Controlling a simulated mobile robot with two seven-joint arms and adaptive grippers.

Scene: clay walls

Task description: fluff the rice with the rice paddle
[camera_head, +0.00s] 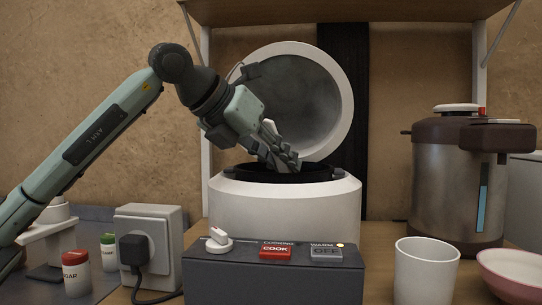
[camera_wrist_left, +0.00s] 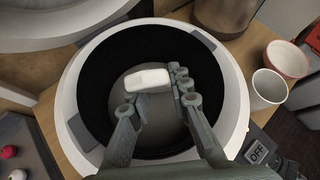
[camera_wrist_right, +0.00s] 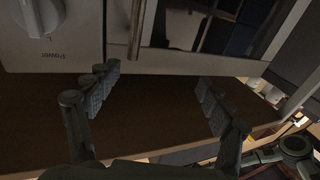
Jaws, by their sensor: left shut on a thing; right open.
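The rice cooker (camera_head: 285,208) stands on the counter with its round lid (camera_head: 310,105) raised. My left gripper (camera_head: 280,158) reaches down into its dark pot (camera_head: 320,174) from the left. In the left wrist view this gripper (camera_wrist_left: 157,100) is shut on the white rice paddle (camera_wrist_left: 148,80), which shows between its fingers. The pot floor (camera_wrist_left: 152,128) looks grey; I cannot make out rice grains. My right gripper (camera_wrist_right: 158,85) is open and empty beside a wooden surface.
A control box (camera_head: 275,275) with COOK and OFF buttons stands in front of the cooker. A white cup (camera_head: 426,272), a pink-rimmed bowl (camera_head: 515,270) and a metal dispenser (camera_head: 455,195) are right. A socket box (camera_head: 150,245) and shakers (camera_head: 75,275) are left. A shelf (camera_head: 350,10) hangs above.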

